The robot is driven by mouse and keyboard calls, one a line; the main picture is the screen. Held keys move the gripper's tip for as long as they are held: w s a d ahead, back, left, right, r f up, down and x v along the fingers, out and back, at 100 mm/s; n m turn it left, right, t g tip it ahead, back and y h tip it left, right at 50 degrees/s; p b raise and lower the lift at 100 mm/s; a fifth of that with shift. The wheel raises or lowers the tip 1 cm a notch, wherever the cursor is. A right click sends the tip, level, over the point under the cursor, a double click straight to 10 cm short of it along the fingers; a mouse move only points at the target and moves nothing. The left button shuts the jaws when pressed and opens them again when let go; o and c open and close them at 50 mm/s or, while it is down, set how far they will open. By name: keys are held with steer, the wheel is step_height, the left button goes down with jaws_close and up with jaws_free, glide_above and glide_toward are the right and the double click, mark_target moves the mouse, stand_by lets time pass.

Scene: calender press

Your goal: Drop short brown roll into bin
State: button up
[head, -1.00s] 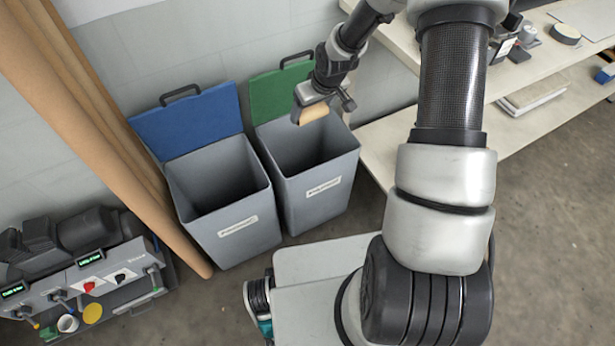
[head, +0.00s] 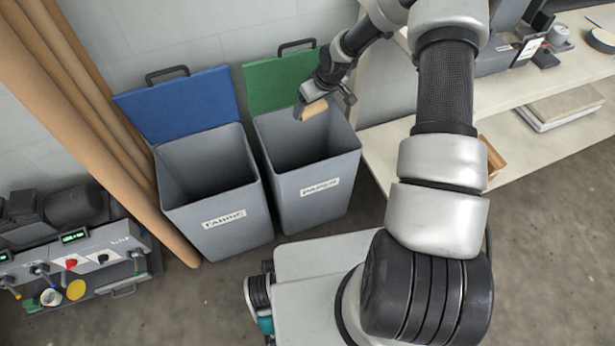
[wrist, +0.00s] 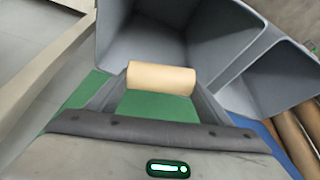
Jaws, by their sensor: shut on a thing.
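The short brown roll (head: 314,109) is a small tan cylinder. My gripper (head: 325,102) is shut on it, above the back part of the grey bin labelled PAPER (head: 322,200), near its open green lid (head: 275,82). The wrist view shows the roll (wrist: 161,78) lying crosswise between the two fingers, with the open bin (wrist: 150,40) beyond and below it. A second grey bin, labelled FABRIC (head: 228,220), stands to its left with an open blue lid (head: 180,105). The bin floors are dark.
Long brown rolls (head: 95,125) lean on the wall at the left. A control panel with a red knob (head: 72,264) sits at the lower left. A pale shelf unit (head: 400,140) stands right of the bins, close to my arm.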

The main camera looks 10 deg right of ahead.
step_height(320, 180, down, 5)
steer(key=b, duration=0.2)
steer(key=shift+b, duration=0.35)
steer(key=o, duration=1.1)
steer(key=shift+r, duration=0.1)
steer(key=p+v, duration=0.5)
steer(key=v, duration=1.2)
steer(key=shift+r, duration=0.2)
